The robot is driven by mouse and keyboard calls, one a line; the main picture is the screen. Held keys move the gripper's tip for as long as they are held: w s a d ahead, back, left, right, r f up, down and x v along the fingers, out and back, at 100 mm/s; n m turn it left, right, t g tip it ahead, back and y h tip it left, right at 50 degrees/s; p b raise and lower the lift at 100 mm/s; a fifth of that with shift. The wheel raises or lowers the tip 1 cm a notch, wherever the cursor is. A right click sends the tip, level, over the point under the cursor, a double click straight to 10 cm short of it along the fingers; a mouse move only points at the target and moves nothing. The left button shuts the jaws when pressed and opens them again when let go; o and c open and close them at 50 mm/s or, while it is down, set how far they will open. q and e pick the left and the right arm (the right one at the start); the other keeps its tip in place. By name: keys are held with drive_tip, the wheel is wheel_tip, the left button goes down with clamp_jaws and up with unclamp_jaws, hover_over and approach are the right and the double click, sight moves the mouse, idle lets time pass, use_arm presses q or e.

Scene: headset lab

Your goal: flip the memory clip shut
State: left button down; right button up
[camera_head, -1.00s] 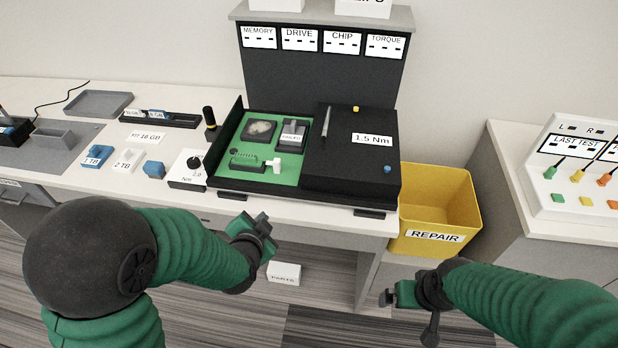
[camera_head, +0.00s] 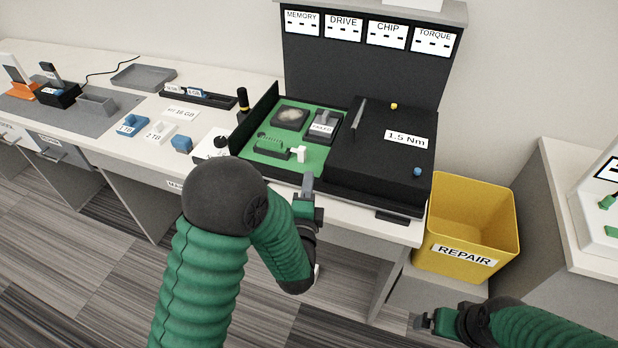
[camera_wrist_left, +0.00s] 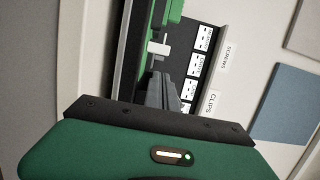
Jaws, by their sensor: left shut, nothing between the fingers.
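The green board (camera_head: 287,161) lies in the left half of the black case. A white clip (camera_head: 298,154) stands up at the right end of a slot on the board's front part. It also shows in the left wrist view as a white block (camera_wrist_left: 158,47). My left gripper (camera_head: 308,186) is shut and empty, just in front of the case's front edge, close to the clip and apart from it. Its fingers (camera_wrist_left: 162,88) point toward the clip in the left wrist view. My right gripper (camera_head: 425,322) is low at the right, beyond the table; its jaws are too small to judge.
A black block (camera_head: 385,150) labelled 1.5 Nm fills the case's right half. A label board (camera_head: 375,60) rises behind. A yellow REPAIR bin (camera_head: 465,225) stands right of the table. Blue and white drives (camera_head: 133,124) and a dial box (camera_head: 215,146) lie to the left.

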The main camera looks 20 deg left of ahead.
sight(301, 155)
use_arm(q)
drive_tip(key=x, duration=0.7)
drive_tip(key=shift+w+a+f, duration=0.1)
drive_tip(key=shift+w+a, duration=0.05)
drive_tip(key=shift+a, duration=0.25)
drive_tip(key=shift+w, duration=0.15)
drive_tip(key=shift+d, duration=0.1)
drive_tip(key=a, duration=0.2)
drive_tip(key=shift+a, duration=0.3)
